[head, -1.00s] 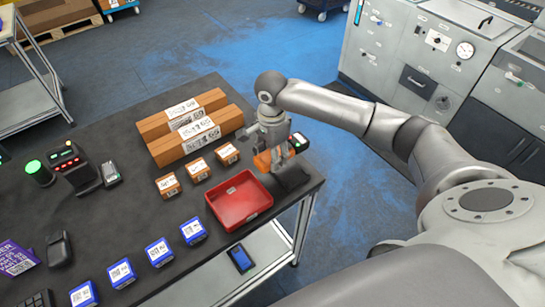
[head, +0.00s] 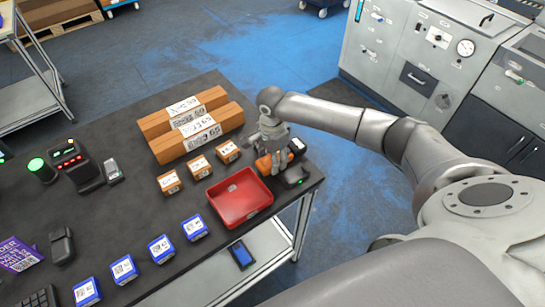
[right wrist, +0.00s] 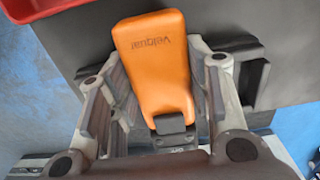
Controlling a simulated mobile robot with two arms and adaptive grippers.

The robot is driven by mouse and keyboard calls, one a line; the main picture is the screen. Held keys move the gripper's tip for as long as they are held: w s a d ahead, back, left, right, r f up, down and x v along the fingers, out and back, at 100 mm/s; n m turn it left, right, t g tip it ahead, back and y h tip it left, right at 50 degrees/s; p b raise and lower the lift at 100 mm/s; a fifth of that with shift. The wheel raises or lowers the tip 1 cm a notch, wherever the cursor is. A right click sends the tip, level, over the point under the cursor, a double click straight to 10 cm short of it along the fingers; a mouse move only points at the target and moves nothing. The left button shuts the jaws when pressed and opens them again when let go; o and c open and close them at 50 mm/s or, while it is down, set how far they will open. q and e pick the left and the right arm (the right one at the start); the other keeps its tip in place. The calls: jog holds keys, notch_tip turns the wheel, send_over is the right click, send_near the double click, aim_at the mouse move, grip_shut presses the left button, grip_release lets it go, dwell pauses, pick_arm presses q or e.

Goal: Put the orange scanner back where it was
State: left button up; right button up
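The orange scanner (head: 265,165) is at the right corner of the dark table, with its black head towards the right. My right gripper (head: 276,162) is around it from above and looks shut on its body. In the right wrist view the scanner's orange body (right wrist: 155,65) lies between the two fingers (right wrist: 165,100). A black stand (head: 294,178) with a small green light is just in front of and below the scanner. I cannot tell whether the scanner touches the stand or the table. My left gripper is out of view.
A red tray (head: 240,222) is close left of the stand. Small brown boxes (head: 199,166) and long cartons (head: 205,140) lie behind and left. Blue boxes (head: 161,249) line the front. The table's right edge is near the stand.

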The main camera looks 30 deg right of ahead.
jog(key=shift+o, duration=0.9)
notch_tip(320, 180, up, 12)
jog(key=b, duration=0.2)
jog(key=shift+r, duration=0.15)
